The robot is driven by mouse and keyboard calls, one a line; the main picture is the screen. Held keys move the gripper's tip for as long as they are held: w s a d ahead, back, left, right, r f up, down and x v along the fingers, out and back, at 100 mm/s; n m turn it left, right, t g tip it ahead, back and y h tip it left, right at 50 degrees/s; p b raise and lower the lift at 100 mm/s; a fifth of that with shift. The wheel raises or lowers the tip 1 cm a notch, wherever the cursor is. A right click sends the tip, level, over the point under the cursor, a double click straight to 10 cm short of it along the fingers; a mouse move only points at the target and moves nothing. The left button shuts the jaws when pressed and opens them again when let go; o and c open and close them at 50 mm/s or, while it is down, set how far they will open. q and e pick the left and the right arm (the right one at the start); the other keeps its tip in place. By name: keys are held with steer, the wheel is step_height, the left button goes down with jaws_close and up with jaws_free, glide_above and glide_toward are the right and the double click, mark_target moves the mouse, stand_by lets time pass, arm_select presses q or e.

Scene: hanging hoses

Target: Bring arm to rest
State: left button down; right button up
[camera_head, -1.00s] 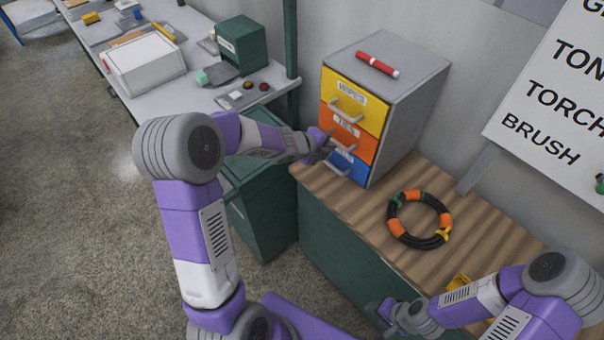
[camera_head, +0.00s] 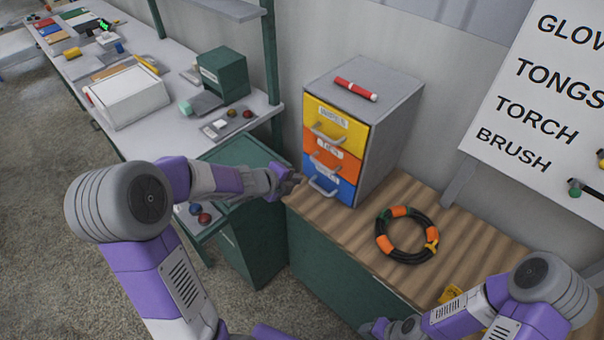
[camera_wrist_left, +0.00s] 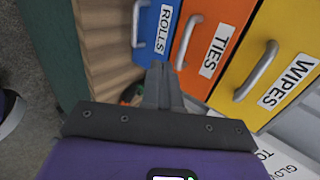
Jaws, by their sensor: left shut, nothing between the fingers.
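My left gripper (camera_head: 290,183) is shut and empty. In the head view it is just left of the small drawer unit (camera_head: 395,112), near the left end of the wooden worktop (camera_head: 460,240). Its shut fingers (camera_wrist_left: 160,85) show in the left wrist view, with the drawer fronts beyond them. The drawers are yellow (camera_head: 335,122), orange (camera_head: 335,155) and blue (camera_head: 330,180), and all look closed. My right gripper (camera_head: 378,328) is low at the bottom edge of the head view, and its fingers are too unclear to judge.
A black and orange ring of hose (camera_head: 407,235) lies on the worktop. A red marker (camera_head: 356,88) lies on the drawer unit. A grey bench (camera_head: 150,110) runs behind.

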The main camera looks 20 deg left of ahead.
arm_select(q)
steer(key=p+v, duration=0.1)
steer(key=v, duration=0.4)
steer(key=shift+p, duration=0.35)
arm_select(e)
step_height(320, 180, up, 2)
steer(key=shift+w+r, duration=0.1)
arm_select(q)
steer(key=shift+w+f, duration=0.1)
